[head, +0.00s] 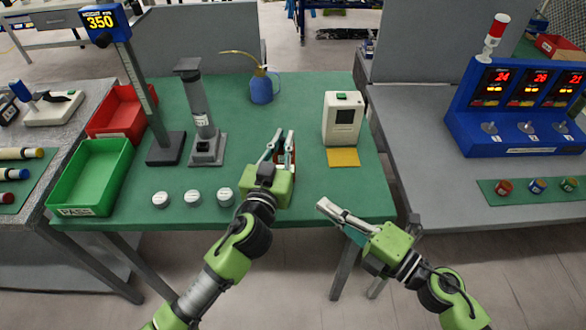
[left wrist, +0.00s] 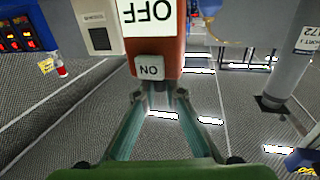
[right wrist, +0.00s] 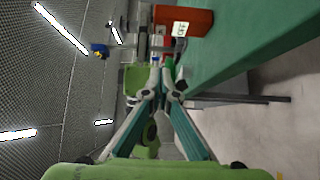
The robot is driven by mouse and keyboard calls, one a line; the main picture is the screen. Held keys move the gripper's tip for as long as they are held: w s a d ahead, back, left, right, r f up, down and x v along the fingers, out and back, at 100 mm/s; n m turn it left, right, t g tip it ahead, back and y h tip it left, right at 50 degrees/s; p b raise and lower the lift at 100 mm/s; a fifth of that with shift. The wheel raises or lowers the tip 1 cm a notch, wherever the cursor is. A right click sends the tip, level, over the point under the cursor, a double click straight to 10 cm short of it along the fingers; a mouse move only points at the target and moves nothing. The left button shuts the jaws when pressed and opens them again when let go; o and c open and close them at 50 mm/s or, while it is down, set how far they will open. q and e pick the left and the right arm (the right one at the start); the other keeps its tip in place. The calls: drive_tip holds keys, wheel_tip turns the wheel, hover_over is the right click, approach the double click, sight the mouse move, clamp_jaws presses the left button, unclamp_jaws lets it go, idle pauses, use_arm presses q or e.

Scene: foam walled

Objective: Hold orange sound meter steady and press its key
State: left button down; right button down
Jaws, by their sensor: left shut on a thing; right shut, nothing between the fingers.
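The orange sound meter (left wrist: 160,46) is held in my left gripper (head: 281,143), which is shut on it near the front of the green table. In the left wrist view its white screen reads OFF upside down. A grey key (left wrist: 149,67) marked ON sits just beyond the left fingertips (left wrist: 159,97). In the head view the fingers mostly hide the meter. The meter also shows in the right wrist view (right wrist: 168,15), ahead of the fingertips. My right gripper (head: 321,205) is shut and empty, to the right of the meter and apart from it, at the table's front edge.
A beige device (head: 343,118) with a yellow pad (head: 343,157) stands behind my right gripper. Several white discs (head: 192,198) lie left of my left arm. A grey column stand (head: 202,115), a blue oil can (head: 262,88) and green (head: 62,192) and red bins are farther off.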

approach(280, 161)
drive_tip(key=a, duration=0.4)
drive_tip(key=shift+w+a+r, duration=0.1)
drive_tip(key=shift+w, duration=1.95)
